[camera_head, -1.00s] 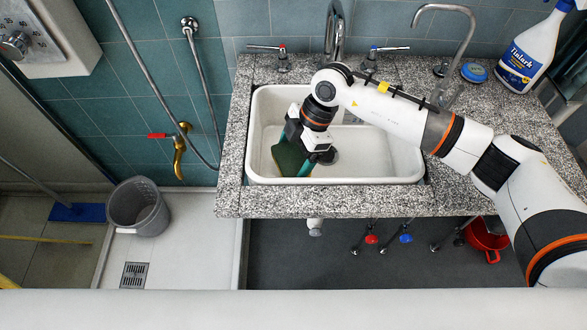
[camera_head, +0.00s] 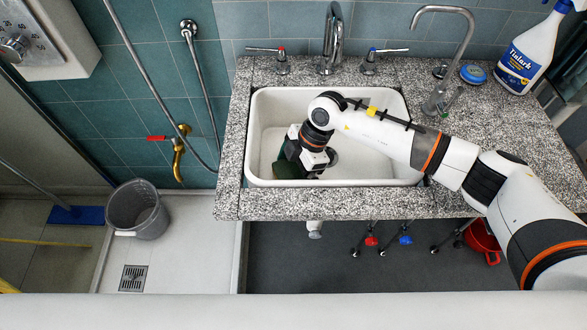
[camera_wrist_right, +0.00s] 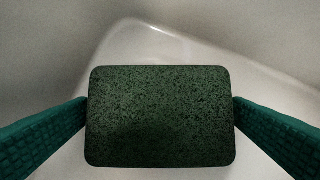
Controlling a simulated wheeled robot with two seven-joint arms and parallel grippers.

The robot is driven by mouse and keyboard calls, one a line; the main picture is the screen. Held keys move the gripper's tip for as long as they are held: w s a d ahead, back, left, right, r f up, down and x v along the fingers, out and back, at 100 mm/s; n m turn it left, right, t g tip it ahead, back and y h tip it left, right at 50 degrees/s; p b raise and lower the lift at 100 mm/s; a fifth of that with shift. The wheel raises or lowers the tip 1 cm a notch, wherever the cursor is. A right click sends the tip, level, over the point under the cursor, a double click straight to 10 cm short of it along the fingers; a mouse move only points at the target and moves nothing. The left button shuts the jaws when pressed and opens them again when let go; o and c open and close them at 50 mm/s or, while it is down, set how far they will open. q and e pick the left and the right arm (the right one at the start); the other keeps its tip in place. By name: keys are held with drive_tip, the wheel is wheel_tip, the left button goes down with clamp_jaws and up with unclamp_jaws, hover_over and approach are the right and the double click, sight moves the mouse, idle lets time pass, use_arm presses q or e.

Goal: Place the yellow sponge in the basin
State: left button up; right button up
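The sponge (camera_head: 286,170) shows a dark green, speckled face and lies within the left part of the white basin (camera_head: 385,165). No yellow side of it shows. In the right wrist view the sponge (camera_wrist_right: 160,116) fills the middle, its long edges level. My right gripper (camera_head: 301,170) is down inside the basin, and its green fingers meet the sponge's two short sides. The pale basin surface is behind the sponge; whether the sponge touches the floor cannot be told. The drain is partly hidden by my gripper. My left gripper is not in view.
The faucet (camera_head: 333,45) rises behind the basin, with a lever tap on either side. A curved spout (camera_head: 470,30), a blue round tin (camera_head: 473,74) and a spray bottle (camera_head: 533,50) stand on the granite counter (camera_head: 330,204). The basin's right part is empty.

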drive_tip(key=v, duration=1.2)
drive_tip(key=shift+r, duration=0.1)
